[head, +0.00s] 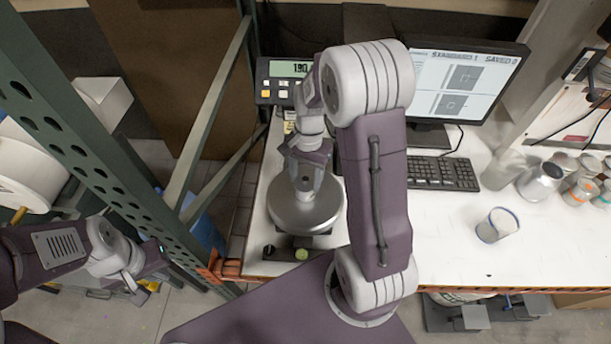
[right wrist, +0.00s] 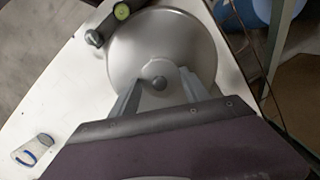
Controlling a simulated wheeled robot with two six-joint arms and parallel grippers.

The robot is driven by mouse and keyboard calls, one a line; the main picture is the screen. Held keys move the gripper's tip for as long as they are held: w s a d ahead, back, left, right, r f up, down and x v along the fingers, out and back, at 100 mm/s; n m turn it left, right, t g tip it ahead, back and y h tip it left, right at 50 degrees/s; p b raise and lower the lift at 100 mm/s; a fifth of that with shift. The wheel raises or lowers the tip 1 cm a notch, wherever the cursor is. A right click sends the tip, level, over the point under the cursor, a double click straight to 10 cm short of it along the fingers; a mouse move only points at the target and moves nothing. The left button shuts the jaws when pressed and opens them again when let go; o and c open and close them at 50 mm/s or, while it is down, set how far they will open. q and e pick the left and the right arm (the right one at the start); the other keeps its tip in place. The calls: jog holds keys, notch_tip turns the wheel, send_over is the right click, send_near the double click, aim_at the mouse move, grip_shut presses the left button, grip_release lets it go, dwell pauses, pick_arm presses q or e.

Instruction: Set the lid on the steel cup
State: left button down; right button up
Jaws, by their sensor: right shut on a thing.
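The scale display (head: 288,68) reads about 190. A clear blue-rimmed glass (head: 497,226) stands on the bare bench to the right. Several cans (head: 578,190) stand at the far right. A keyboard (head: 440,173) and monitor (head: 465,80) are behind. A green post (head: 100,150) rises left.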

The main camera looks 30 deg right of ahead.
jog(key=shift+f, duration=0.2)
jog(key=o, duration=1.4)
jog(key=shift+o, duration=0.2)
jog(key=shift+r, duration=0.15)
notch_tip(320, 180, up, 9)
jog(key=b, duration=0.1)
jog(key=shift+w+d, duration=0.35)
jog(key=shift+d, duration=0.1)
